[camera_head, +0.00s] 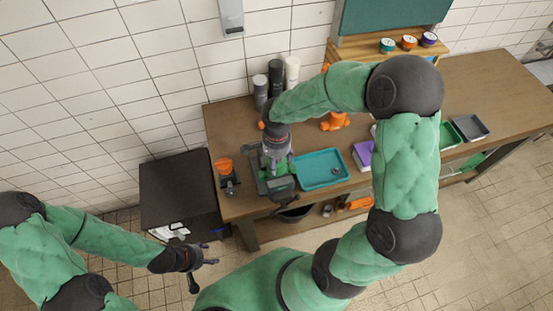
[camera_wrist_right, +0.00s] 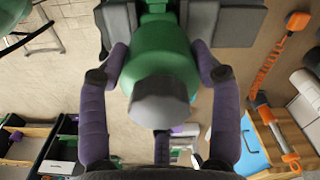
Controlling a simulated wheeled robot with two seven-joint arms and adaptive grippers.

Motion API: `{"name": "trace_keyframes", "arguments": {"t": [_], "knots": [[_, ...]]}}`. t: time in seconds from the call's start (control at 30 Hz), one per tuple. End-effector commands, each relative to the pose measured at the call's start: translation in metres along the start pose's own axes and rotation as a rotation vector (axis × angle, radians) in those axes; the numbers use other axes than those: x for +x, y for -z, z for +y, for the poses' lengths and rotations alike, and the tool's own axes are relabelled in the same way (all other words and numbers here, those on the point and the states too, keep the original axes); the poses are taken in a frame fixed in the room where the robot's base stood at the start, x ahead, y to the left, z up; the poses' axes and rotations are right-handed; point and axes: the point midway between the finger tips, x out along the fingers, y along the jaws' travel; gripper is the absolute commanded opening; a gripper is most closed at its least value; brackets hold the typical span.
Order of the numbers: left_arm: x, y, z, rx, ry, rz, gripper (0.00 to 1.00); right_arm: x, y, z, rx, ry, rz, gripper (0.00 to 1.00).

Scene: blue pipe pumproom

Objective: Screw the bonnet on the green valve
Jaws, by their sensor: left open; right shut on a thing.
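My right gripper (camera_head: 277,160) points down over the vise (camera_head: 281,184) at the left end of the bench. In the right wrist view its purple fingers (camera_wrist_right: 160,52) are shut around the sides of a green rounded part. This green part with a grey hexagonal top (camera_wrist_right: 164,103) appears to be the bonnet. Green shows below it between the grey vise jaws (camera_wrist_right: 238,22); it seems to be the valve body (camera_head: 273,168). The joint between the two is hidden, so I cannot tell how they meet. My left gripper (camera_head: 212,256) is open and empty, low in front of the dark cabinet.
A teal tray (camera_head: 321,156) lies right of the vise. An orange-topped tool (camera_head: 225,168) stands left of it. Dark and white cylinders (camera_head: 276,75) stand behind. A purple box (camera_head: 363,153) is farther right. A dark cabinet (camera_head: 180,178) stands left of the bench.

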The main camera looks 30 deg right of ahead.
Motion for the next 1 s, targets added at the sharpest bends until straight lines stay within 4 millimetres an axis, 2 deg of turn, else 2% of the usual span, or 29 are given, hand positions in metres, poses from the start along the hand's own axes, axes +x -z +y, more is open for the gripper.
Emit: {"name": "trace_keyframes", "arguments": {"t": [1.0], "knots": [[0.008,0.0003,-0.0029,0.0,0.0,0.0,0.6,0.0052,-0.0001,0.0001,0.001,0.0,0.0,0.28]]}}
